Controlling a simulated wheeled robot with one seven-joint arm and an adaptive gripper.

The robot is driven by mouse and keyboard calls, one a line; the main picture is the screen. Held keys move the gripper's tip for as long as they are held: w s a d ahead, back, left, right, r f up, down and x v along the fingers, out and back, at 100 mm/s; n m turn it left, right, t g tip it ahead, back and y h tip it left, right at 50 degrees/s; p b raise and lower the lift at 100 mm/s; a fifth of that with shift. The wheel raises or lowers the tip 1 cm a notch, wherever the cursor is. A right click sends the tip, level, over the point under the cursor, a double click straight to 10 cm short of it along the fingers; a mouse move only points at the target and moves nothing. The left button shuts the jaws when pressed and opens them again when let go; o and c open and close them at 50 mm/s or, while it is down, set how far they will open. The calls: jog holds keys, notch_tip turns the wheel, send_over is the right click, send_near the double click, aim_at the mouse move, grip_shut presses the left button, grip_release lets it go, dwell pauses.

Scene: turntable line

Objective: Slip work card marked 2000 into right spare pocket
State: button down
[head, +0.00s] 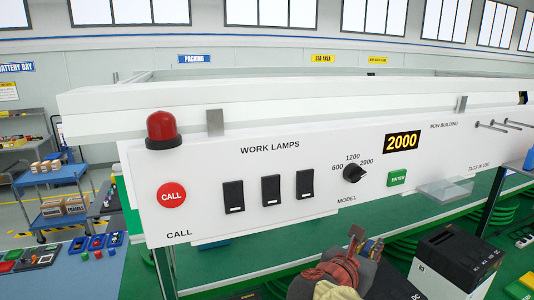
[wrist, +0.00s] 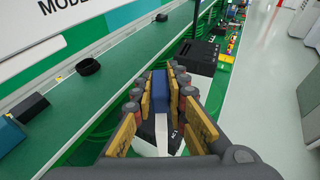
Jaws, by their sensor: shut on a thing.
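My gripper (wrist: 160,92) is shut on a thin blue and pale thing (wrist: 161,118), seen nearly edge-on between the gold finger pads in the wrist view. No marking on it can be read, so I cannot confirm that it is the work card marked 2000. In the head view my gripper (head: 364,245) shows low, right of centre, in front of the panel. Its fingers hide most of what they hold there. I cannot make out a right spare pocket in either view.
A white panel (head: 215,215) carries a red lamp (head: 162,130), switches, a model knob (head: 354,173), a green ENTER button (head: 397,178) and a display (head: 402,141) reading 2000. A clear tray (head: 445,190) juts from it. A black box (head: 455,262) stands right of my gripper.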

jog(key=w+a+f+n+t+y, duration=0.1)
jog(key=w+a+f+n+y, duration=0.15)
jog(key=w+f, duration=0.7)
jog(key=w+a+f+n+t+y, duration=0.2)
jog(key=f+y, duration=0.1)
jog(key=f, duration=1.3)
notch_tip(320, 180, down, 23)
jog(key=b, duration=2.3)
jog(key=shift+s+f, duration=0.15)
jog(key=shift+s, duration=0.15)
